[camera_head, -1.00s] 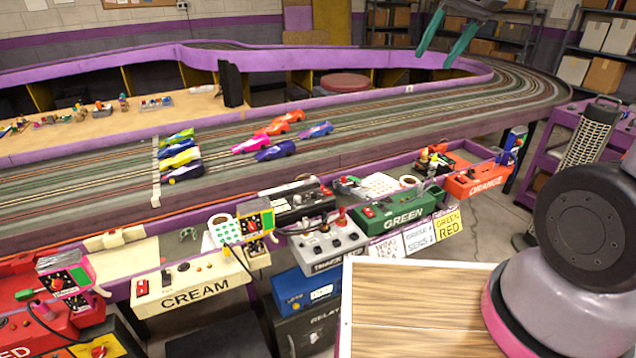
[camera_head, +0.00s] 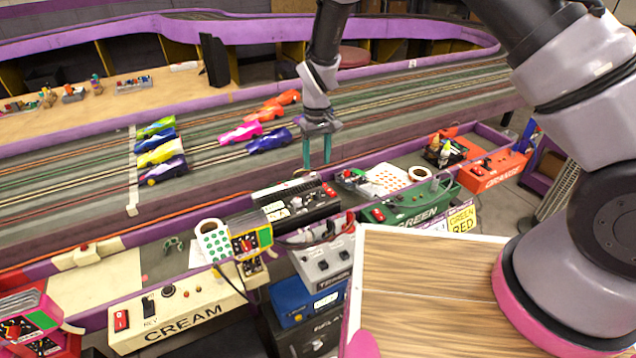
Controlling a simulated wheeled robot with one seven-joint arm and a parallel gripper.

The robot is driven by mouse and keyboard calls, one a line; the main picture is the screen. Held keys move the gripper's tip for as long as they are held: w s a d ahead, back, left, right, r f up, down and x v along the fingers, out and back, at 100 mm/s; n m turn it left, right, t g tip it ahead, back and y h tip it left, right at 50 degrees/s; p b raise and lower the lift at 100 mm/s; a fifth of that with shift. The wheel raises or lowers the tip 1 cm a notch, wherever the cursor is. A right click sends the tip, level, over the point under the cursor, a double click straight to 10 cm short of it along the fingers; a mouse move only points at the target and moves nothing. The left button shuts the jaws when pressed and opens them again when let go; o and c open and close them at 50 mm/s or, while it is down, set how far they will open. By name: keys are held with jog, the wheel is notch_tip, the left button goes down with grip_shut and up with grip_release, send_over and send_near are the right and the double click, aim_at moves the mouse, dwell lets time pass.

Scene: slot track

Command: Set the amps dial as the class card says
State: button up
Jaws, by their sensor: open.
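My gripper (camera_head: 317,164) points down with its two teal fingers apart and empty. In the picture it is over the near edge of the track, above and behind a black control box (camera_head: 297,204) with red parts on its top. A grey box with knobs (camera_head: 324,262) stands in front of that box. I cannot tell which knob is the amps dial, and its setting is too small to read. A yellow card (camera_head: 462,218) reading GREEN RED hangs below the green station (camera_head: 408,210); a white card beside it is mostly hidden by the wooden board.
The cream station (camera_head: 185,312) and a red station (camera_head: 40,328) lie to the left, the orange station (camera_head: 492,170) to the right. A wood-topped surface (camera_head: 425,300) fills the front. Several toy cars stand on the track (camera_head: 350,125). A paper roll (camera_head: 212,240) sits by the cream station.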

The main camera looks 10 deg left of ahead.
aim_at(316, 193)
jog(key=f, duration=1.1)
jog(key=shift+a+f, duration=0.2)
jog(key=shift+f, duration=0.2)
jog(key=shift+c, duration=0.3)
grip_shut()
